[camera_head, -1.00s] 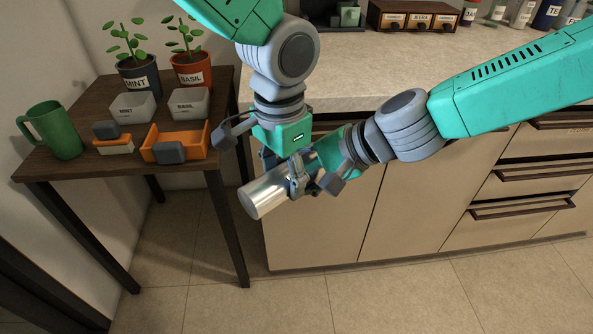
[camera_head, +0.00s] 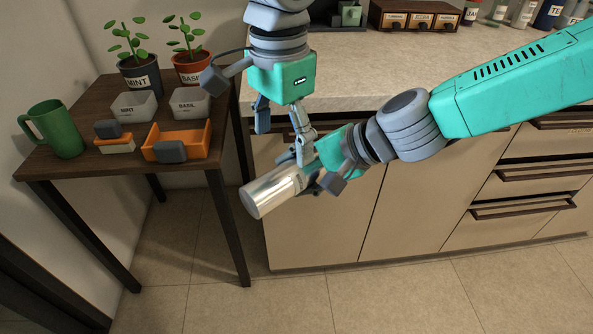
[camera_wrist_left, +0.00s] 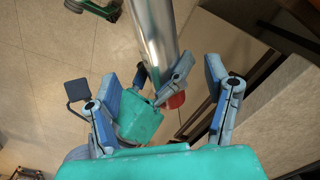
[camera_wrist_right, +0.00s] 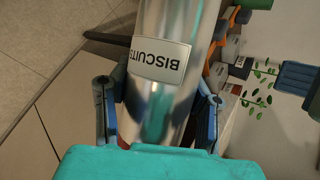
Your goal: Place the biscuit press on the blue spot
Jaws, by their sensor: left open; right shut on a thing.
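The biscuit press (camera_head: 272,192) is a shiny metal cylinder. It is tilted and in the air in front of the cabinets in the head view. Its BISCUITS label faces the right wrist view (camera_wrist_right: 160,62). My right gripper (camera_head: 308,176) is shut on it near one end; its fingers flank the cylinder in the right wrist view. My left gripper (camera_head: 281,125) is open just above the press and right gripper. In the left wrist view its spread fingers (camera_wrist_left: 163,105) are apart from the cylinder (camera_wrist_left: 152,30). I see no blue spot in any view.
A dark side table (camera_head: 75,166) at left holds a green mug (camera_head: 54,130), two potted plants, two grey bowls, an orange tray (camera_head: 195,135) and a small orange-and-white block. The counter (camera_head: 400,72) behind has a spice drawer box (camera_head: 415,15) and jars. Floor in front is clear.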

